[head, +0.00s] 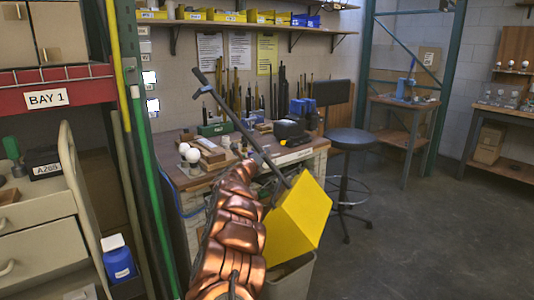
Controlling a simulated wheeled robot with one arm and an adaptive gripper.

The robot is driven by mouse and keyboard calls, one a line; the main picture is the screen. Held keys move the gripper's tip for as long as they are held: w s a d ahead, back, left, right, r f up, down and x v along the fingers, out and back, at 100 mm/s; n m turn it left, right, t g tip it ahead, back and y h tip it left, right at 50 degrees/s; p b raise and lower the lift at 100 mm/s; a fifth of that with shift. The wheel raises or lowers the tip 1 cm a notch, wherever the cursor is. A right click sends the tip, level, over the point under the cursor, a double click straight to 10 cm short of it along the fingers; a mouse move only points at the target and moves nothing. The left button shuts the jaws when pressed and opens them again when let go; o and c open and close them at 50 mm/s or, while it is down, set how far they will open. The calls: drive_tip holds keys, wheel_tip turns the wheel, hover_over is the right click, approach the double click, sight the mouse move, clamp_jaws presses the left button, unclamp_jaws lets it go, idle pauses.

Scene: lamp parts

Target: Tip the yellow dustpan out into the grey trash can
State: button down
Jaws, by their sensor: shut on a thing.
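The yellow dustpan (298,222) hangs tilted in the lower middle of the head view, with a long dark handle (235,119) slanting up to the left. My gripper (270,188), at the far end of my copper arm, is shut on the dustpan; my arm partly hides it and the exact grip spot. The grey trash can (293,283) stands on the floor below the dustpan, which covers much of its top. Its rim is partly hidden, and I cannot see inside it. I cannot tell whether anything lies in the dustpan.
A cluttered workbench (176,177) stands just behind the dustpan. A dark round stool (354,139) is to the right. A cream drawer cart (45,215) and green rack post (140,150) are close on the left. The floor (430,240) at the right is clear.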

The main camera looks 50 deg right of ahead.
sight(260, 149)
drive_tip(key=shift+w+a, duration=0.1)
drive_tip(key=shift+w, duration=0.25)
drive_tip(key=shift+r+p, duration=0.25)
drive_tip(key=shift+p, duration=0.15)
wheel_tip(260, 149, up, 3)
drive_tip(key=shift+w+f+p, duration=0.1)
drive_tip(key=shift+p, duration=0.6)
wheel_tip(260, 149, down, 3)
drive_tip(key=b, duration=0.3)
drive_tip(key=shift+f, duration=0.15)
drive_tip(key=shift+r+p, duration=0.9)
drive_tip(key=shift+r, duration=0.7)
wheel_tip(260, 149, down, 3)
drive_tip(key=b, duration=0.3)
drive_tip(key=shift+f, duration=0.15)
drive_tip(key=shift+r+p, duration=1)
drive_tip(key=shift+r, duration=0.65)
drive_tip(key=shift+f+b, duration=1.5)
drive_tip(key=shift+f, duration=0.2)
